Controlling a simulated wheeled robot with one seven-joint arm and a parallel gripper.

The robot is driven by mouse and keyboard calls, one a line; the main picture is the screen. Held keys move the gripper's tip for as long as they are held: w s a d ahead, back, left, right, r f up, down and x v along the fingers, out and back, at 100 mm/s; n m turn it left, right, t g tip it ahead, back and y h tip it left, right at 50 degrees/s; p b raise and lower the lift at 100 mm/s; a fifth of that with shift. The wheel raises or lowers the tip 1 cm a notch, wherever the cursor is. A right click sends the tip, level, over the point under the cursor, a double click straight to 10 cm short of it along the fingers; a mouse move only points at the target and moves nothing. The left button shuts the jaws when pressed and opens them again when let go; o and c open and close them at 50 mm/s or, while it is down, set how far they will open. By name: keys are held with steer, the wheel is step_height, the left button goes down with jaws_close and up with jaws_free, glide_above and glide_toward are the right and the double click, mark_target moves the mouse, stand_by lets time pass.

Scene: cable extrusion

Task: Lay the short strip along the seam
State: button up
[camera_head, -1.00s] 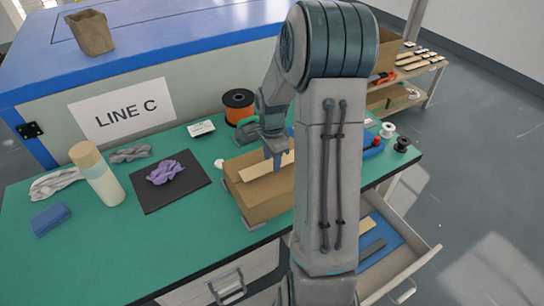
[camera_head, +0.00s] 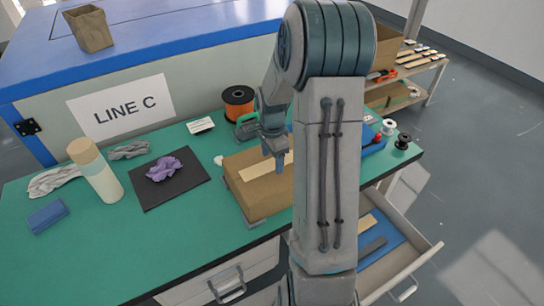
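A short tan strip (camera_head: 257,172) lies on top of the cardboard box (camera_head: 262,198) on the green table, running slantwise along the box top. The seam itself cannot be made out; the strip or my arm may cover it. My gripper (camera_head: 279,168) points down over the box top, at the strip's middle. Its fingers look close together, but whether they touch or hold the strip cannot be told. My arm hides the right part of the box and perhaps the strip's right end.
An open drawer (camera_head: 419,258) at the lower right holds a tan strip (camera_head: 366,226) and a dark strip (camera_head: 372,246). An orange spool (camera_head: 238,101) stands behind the box. A black mat (camera_head: 188,192) with a purple cloth (camera_head: 164,169) lies left, beside a bottle (camera_head: 97,172).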

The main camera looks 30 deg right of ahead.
step_height(320, 180, up, 14)
steer(key=shift+b, duration=0.35)
stand_by(0.4)
steer(key=shift+f, duration=0.1)
stand_by(0.5)
steer(key=s+a+n+t, duration=0.1)
steer(key=s+a+n, duration=0.6)
steer(key=s+n, duration=0.1)
steer(key=s+a+r+n+t, duration=0.1)
steer(key=s+a+n+t, duration=0.1)
steer(key=s+a+n, duration=0.4)
steer(key=s+n, duration=0.3)
steer(key=s, duration=0.2)
steer(key=shift+a+r+n, duration=0.3)
steer(key=shift+a, duration=0.1)
